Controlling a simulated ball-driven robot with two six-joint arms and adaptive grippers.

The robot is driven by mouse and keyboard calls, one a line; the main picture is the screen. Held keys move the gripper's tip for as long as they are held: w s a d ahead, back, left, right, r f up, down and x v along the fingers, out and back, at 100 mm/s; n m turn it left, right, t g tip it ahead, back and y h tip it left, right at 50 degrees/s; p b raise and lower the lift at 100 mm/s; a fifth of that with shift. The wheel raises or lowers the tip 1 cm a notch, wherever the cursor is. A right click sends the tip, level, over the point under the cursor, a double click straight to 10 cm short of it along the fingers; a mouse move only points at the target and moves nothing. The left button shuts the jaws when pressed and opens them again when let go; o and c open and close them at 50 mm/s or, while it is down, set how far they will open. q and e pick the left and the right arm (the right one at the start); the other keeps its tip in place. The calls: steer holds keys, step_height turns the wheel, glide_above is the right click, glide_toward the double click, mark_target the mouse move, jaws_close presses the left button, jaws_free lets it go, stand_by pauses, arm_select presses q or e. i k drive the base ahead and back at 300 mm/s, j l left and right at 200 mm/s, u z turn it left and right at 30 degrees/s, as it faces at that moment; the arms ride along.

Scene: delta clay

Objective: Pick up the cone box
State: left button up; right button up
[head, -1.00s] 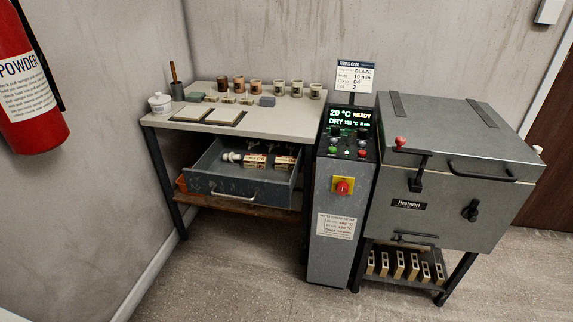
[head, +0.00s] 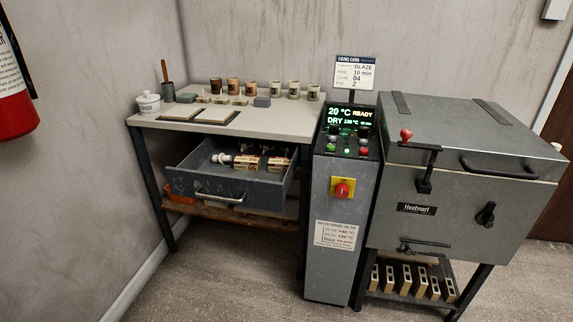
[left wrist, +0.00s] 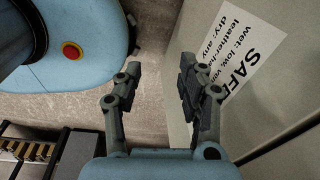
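Neither gripper shows in the head view. In the left wrist view my left gripper (left wrist: 160,85) has its fingers spread apart with nothing between them. It is away from the drawer.
The table (head: 290,118) carries cups, tiles and a white lidded jar (head: 148,103). A control cabinet (head: 330,262) stands right of the drawer, then the grey kiln (head: 450,220). A fire extinguisher (head: 15,100) hangs at the left. The floor in front is clear.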

mark_target(279, 165)
steer(key=i+l+u, duration=0.3)
steer(key=i+l, duration=0.15)
steer(key=l, duration=0.15)
steer(key=i+l+u, duration=0.3)
steer(key=l, duration=0.4)
steer(key=i, duration=0.1)
